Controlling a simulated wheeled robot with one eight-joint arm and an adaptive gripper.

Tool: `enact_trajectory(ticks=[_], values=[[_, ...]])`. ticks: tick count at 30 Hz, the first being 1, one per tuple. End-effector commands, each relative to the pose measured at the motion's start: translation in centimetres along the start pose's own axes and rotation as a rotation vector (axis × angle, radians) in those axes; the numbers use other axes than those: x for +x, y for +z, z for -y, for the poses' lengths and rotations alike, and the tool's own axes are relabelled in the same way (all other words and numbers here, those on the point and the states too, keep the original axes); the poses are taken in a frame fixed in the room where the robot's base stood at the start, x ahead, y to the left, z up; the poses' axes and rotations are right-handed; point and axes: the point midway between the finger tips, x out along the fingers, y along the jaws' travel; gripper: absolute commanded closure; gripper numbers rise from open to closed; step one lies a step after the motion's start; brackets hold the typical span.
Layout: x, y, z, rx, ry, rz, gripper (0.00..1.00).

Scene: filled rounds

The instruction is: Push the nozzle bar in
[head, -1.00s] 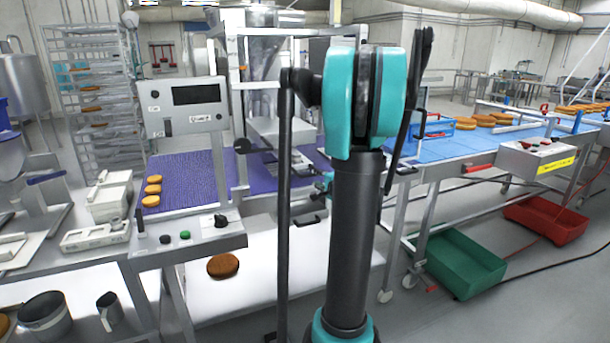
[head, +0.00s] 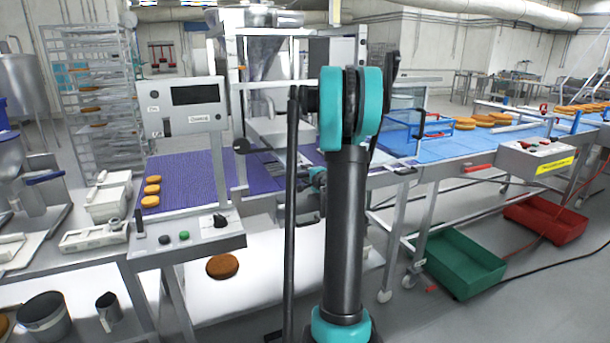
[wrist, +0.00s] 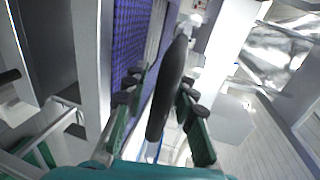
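In the wrist view a long dark handle (wrist: 168,95), which I take to be the nozzle bar's grip, runs lengthwise between the fingers of my gripper (wrist: 161,84). The fingers are apart, one on each side, and I see no clear contact with the handle. In the head view a black knob (head: 241,146) on a thin rod sits at the depositor frame, under the metal hopper (head: 262,62). I cannot tell if it is the same part. My gripper's teal body (head: 317,178) shows beside the machine; its fingers are hidden there.
The purple belt (head: 182,172) carries several round cakes at its left. A control panel (head: 187,106) stands in front of the frame. Green (head: 462,265) and red bins (head: 545,222) are on the floor.

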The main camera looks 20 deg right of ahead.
Motion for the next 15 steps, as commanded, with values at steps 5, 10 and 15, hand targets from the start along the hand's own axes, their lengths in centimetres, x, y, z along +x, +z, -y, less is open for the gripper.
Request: enact_trajectory(ticks=[5, 10, 15], values=[[-0.02, 0.01, 0.00, 0.000, 0.000, 0.000, 0.89], [-0.03, 0.01, 0.00, 0.000, 0.000, 0.000, 1.00], [-0.03, 0.01, 0.00, 0.000, 0.000, 0.000, 1.00]])
